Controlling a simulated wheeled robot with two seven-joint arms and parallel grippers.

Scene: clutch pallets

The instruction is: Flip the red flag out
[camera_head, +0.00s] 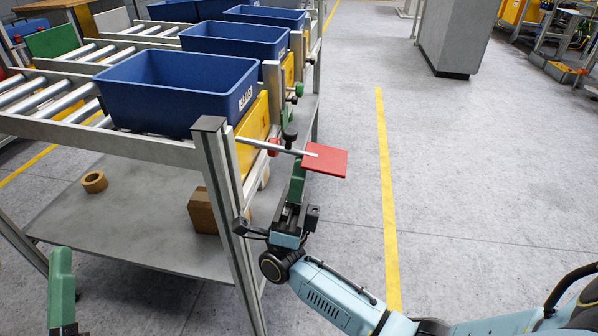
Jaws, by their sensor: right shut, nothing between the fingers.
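The red flag (326,160) is a flat square plate on the end of a thin grey rod (270,146). It sticks out to the right from the corner of the roller rack, over the floor. My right gripper (297,172), with green fingers, is shut and empty just below and left of the flag, close to the rod. I cannot tell whether its fingertips touch the rod or flag. My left gripper (62,290) is only partly in view at the lower left, away from the flag; its jaw opening cannot be made out.
Blue bins (178,88) stand in a row on the roller rack (150,148). A metal corner post (228,215) stands left of my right gripper. A tape roll (94,181) and a cardboard box (203,211) lie on the lower shelf (140,232). Open floor lies to the right.

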